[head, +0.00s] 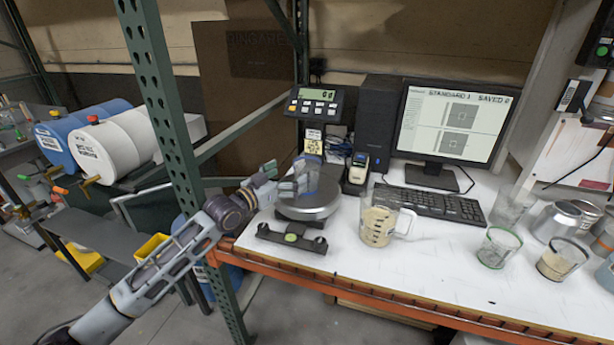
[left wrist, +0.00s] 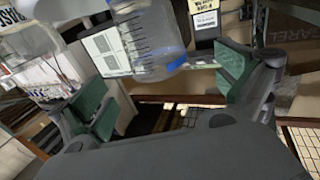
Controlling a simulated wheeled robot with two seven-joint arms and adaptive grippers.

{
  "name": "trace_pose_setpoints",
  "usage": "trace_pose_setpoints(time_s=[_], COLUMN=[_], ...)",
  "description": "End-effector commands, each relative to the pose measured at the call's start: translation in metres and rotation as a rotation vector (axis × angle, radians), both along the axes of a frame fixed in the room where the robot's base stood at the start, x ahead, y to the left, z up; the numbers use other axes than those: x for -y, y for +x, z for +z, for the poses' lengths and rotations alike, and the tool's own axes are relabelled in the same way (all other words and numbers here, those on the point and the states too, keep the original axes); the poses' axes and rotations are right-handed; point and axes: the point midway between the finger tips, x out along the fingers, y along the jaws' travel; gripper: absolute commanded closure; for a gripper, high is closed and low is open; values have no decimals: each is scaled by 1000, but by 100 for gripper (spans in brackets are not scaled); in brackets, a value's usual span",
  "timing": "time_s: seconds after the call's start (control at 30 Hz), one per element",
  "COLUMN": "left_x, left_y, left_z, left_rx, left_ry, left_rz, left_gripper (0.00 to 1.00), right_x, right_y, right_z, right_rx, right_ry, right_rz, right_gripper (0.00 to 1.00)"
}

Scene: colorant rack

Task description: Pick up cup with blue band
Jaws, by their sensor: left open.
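The clear cup with the blue band (head: 312,178) stands on the round pan of the scale (head: 310,211) in the head view, partly hidden by my left gripper. My left gripper (head: 284,180) is close beside the cup on its left side, with its fingers open. In the left wrist view the cup (left wrist: 147,38) shows its dark measuring marks and blue band, in the gap between the green finger pads of my left gripper (left wrist: 165,88). I cannot tell whether either pad touches it. My right gripper is not in view.
A measuring jug (head: 377,226) with beige contents stands right of the scale. A black bar with a green dot (head: 291,239) lies in front. The scale display (head: 313,103) stands behind. A keyboard (head: 432,202), monitor (head: 452,125) and several cups are farther right. A green post (head: 163,85) rises at left.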

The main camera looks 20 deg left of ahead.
Motion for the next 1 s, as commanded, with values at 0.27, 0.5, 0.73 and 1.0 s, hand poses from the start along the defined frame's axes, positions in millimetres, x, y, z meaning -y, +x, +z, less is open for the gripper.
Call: trace_pose_setpoints(time_s=[0.27, 0.5, 0.73, 1.0], left_x=[8, 12, 12, 14], left_y=[19, 26, 26, 30], left_z=[1, 1, 0, 2], left_rx=[0, 0, 0, -1], left_ry=[-1, -1, -1, -2], left_rz=[0, 0, 0, 0], left_gripper=[0, 0, 0, 0], right_x=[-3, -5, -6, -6], right_y=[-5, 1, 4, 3], right_z=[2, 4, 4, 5], right_rx=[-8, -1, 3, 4], right_ry=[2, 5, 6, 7], right_rz=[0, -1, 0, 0], right_gripper=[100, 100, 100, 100])
